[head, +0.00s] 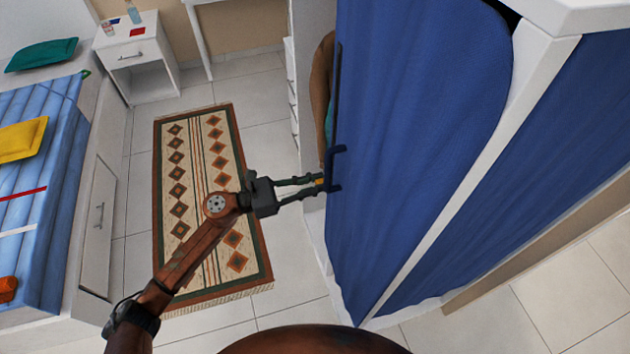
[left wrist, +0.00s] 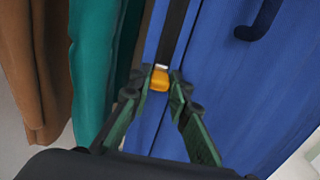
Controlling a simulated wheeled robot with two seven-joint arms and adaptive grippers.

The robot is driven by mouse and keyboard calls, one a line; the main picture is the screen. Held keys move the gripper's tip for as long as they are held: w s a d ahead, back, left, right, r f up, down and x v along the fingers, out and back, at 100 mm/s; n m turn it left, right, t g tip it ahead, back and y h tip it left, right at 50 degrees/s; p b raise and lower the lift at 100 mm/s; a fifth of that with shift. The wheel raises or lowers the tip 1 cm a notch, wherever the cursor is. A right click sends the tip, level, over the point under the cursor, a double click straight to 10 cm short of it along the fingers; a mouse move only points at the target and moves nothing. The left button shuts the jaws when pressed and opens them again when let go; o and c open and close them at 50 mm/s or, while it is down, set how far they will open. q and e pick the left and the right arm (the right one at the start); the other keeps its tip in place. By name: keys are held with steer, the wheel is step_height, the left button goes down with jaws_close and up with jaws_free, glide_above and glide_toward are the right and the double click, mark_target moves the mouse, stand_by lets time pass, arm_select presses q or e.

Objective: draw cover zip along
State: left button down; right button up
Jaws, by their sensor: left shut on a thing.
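The blue fabric cover (head: 400,140) hangs over the front of the wardrobe, and it also fills the right of the left wrist view (left wrist: 240,90). A dark zip strip (head: 337,95) runs along its left edge. The yellow zip pull (left wrist: 159,79) sits at the strip's lower visible end, with a pale metal part above it. My left gripper (head: 322,184) is at the cover's edge. Its green fingertips (left wrist: 160,88) are shut on the zip pull, one on each side. My right gripper is not in view.
Brown (left wrist: 30,70) and green (left wrist: 98,60) garments hang left of the zip. A dark hook-shaped handle (left wrist: 258,22) is on the cover. A patterned rug (head: 200,170) lies on the tiled floor. A bed (head: 40,190) and white nightstand (head: 137,62) stand at the left.

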arm_select(q)
steer(key=shift+f, duration=0.3)
steer(key=c, duration=2.1)
jaws_free()
steer(key=o, duration=0.3)
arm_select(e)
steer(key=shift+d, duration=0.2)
arm_select(q)
steer(key=shift+r, duration=0.1)
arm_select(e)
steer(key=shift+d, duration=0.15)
arm_select(q)
steer(key=v, duration=1.2)
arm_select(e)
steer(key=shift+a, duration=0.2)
